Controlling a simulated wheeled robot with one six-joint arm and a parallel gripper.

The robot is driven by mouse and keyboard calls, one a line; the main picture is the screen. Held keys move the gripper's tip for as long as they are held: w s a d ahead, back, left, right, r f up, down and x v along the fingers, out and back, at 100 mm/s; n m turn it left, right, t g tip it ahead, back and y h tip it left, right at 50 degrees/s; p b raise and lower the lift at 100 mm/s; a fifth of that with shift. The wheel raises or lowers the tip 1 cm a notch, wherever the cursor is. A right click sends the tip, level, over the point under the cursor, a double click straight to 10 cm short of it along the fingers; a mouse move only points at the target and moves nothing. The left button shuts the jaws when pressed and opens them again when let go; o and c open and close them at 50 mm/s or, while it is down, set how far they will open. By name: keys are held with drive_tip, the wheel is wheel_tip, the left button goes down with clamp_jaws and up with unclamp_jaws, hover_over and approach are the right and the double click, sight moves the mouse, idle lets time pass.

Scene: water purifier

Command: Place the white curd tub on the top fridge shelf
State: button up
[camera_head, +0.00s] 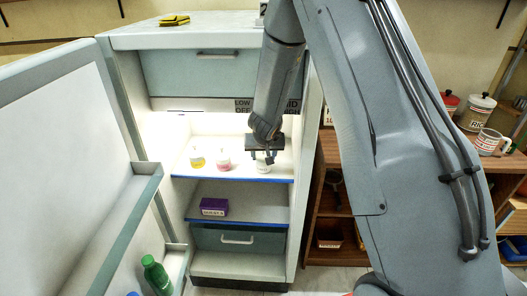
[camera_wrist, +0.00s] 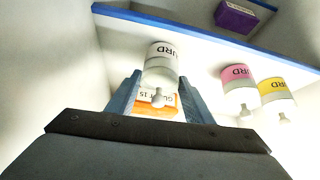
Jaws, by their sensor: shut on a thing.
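The white curd tub (camera_head: 263,168) is at the right end of the top fridge shelf (camera_head: 190,173), close to its blue front edge. My gripper (camera_head: 264,157) reaches down from above and is shut on the tub. In the wrist view my gripper's fingers (camera_wrist: 160,92) lie on either side of the tub (camera_wrist: 161,62), with its lid knob between them. I cannot tell whether the tub's base touches the shelf or is slightly above it.
A pink-labelled curd tub (camera_head: 223,160) and a yellow-labelled one (camera_head: 197,159) stand left on the same shelf. A purple box (camera_head: 214,207) is on the shelf below. An orange-and-white box (camera_wrist: 157,110) shows behind the fingers. The open fridge door (camera_head: 60,170) stands at left.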

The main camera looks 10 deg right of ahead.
drive_tip(key=shift+w+d, duration=0.2)
drive_tip(key=shift+w, duration=0.55)
drive_tip(key=shift+f, duration=0.1)
drive_tip(key=o, duration=1.2)
drive_tip(key=shift+f, duration=0.1)
drive_tip(key=shift+c, duration=0.2)
